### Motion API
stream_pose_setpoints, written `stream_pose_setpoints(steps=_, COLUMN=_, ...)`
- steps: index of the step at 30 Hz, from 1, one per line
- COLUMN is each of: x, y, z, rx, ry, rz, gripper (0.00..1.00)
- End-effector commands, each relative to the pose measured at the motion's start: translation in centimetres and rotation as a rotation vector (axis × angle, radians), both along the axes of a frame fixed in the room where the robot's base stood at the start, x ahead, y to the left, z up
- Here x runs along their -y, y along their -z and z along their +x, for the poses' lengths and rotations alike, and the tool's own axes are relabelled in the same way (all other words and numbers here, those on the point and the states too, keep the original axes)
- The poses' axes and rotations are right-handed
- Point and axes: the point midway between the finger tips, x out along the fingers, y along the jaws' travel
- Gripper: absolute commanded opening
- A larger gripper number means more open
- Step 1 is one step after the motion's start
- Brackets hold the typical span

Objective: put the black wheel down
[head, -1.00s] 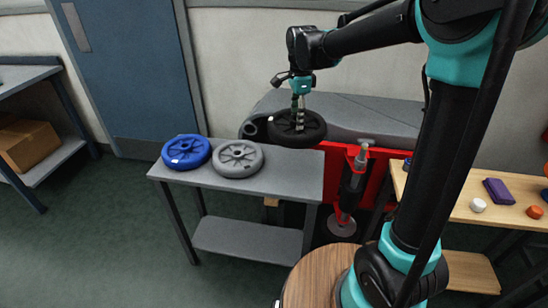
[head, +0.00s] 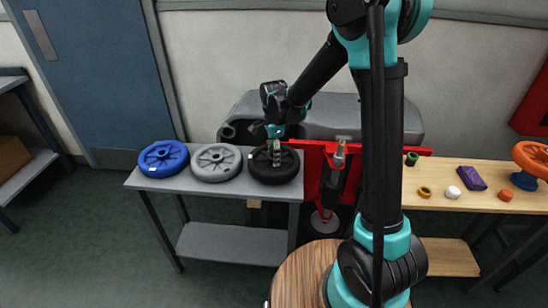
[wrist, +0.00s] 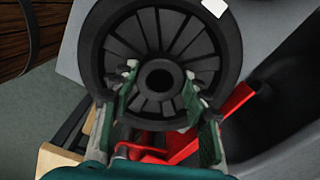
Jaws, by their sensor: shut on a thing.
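The black wheel (head: 274,172) is at the right end of the grey table (head: 230,187), right of the grey wheel. It looks flat and level with the table top; I cannot tell whether it touches it. My gripper (head: 275,158) points down from above and is shut on the black wheel. In the wrist view the wheel (wrist: 160,35) fills the upper middle, with a white label near its rim. My gripper's fingers (wrist: 160,95) lie on both sides of its hub.
A grey wheel (head: 216,162) and a blue wheel (head: 163,157) lie to the left on the same table. A red frame (head: 313,175) and a grey scrubber tank (head: 330,115) stand close on the right and behind. A wooden table (head: 450,200) with small parts is further right.

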Motion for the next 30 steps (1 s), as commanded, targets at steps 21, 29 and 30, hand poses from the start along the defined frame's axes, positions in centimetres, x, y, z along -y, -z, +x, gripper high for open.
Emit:
stream_pose_setpoints(steps=21, x=0.01, y=1.35, z=-0.02, rx=0.000, ry=0.000, rz=0.000, gripper=0.66)
stream_pose_setpoints(steps=29, x=0.01, y=1.29, z=-0.03, rx=0.000, ry=0.000, rz=0.000, gripper=0.66)
stream_pose_setpoints(steps=30, x=0.02, y=1.18, z=-0.04, rx=0.000, ry=0.000, rz=0.000, gripper=0.66)
